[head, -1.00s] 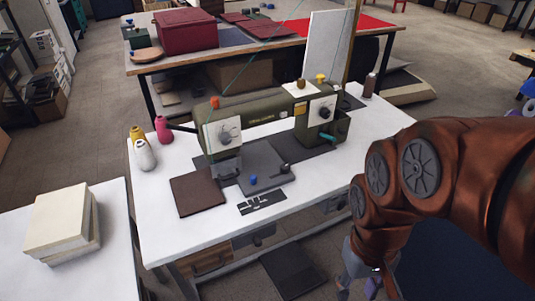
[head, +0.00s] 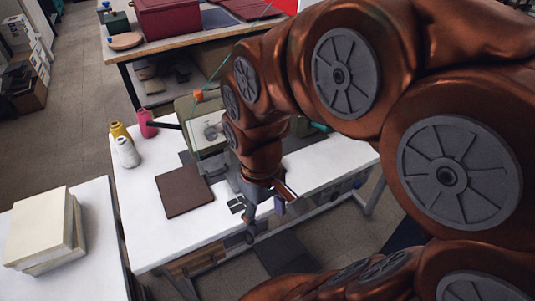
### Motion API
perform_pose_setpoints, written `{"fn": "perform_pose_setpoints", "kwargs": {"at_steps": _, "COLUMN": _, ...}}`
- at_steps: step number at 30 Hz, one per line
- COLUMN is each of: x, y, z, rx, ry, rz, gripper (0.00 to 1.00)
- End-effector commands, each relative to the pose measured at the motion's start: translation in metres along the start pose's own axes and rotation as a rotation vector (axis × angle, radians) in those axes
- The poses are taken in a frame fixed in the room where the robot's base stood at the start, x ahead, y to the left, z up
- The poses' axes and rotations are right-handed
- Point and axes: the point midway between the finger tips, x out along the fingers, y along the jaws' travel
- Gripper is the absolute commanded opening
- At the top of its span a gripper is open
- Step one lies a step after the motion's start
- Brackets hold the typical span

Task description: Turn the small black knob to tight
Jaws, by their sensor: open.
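The olive-green sewing machine (head: 187,108) stands on the white table (head: 150,225). My arm hides most of it in the head view. Its pale left face plate (head: 203,142) still shows, with a small dark knob (head: 211,132) on it. The knob is too small to read its setting. My gripper (head: 266,207) points down over the front part of the table, in front of the machine and below and right of the knob in the picture. Its fingers are apart with nothing seen between them.
A brown square sheet (head: 184,190) lies left of my gripper. Pink (head: 147,123), yellow (head: 120,132) and white (head: 127,152) thread spools stand at the table's back left. A side table holds stacked cream blocks (head: 42,228). The table's front left is clear.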

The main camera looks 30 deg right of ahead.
Motion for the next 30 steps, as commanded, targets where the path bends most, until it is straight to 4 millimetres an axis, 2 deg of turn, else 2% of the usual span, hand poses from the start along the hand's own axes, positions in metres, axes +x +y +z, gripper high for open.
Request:
{"fn": "perform_pose_setpoints", "kwargs": {"at_steps": 3, "x": -0.007, "y": 0.016, "z": -0.034, "rx": -0.072, "ry": 0.013, "rz": -0.002, "gripper": 0.62}}
{"fn": "perform_pose_setpoints", "kwargs": {"at_steps": 10, "x": -0.009, "y": 0.055, "z": -0.097, "rx": -0.204, "ry": 0.048, "rz": -0.002, "gripper": 0.62}}
{"fn": "perform_pose_setpoints", "kwargs": {"at_steps": 18, "x": 0.005, "y": 0.115, "z": -0.16, "rx": -0.336, "ry": 0.084, "rz": 0.006, "gripper": 0.62}}
{"fn": "perform_pose_setpoints", "kwargs": {"at_steps": 24, "x": 0.025, "y": 0.167, "z": -0.197, "rx": -0.418, "ry": 0.106, "rz": 0.021, "gripper": 0.62}}
{"fn": "perform_pose_setpoints", "kwargs": {"at_steps": 30, "x": 0.044, "y": 0.209, "z": -0.218, "rx": -0.474, "ry": 0.12, "rz": 0.042, "gripper": 0.62}}
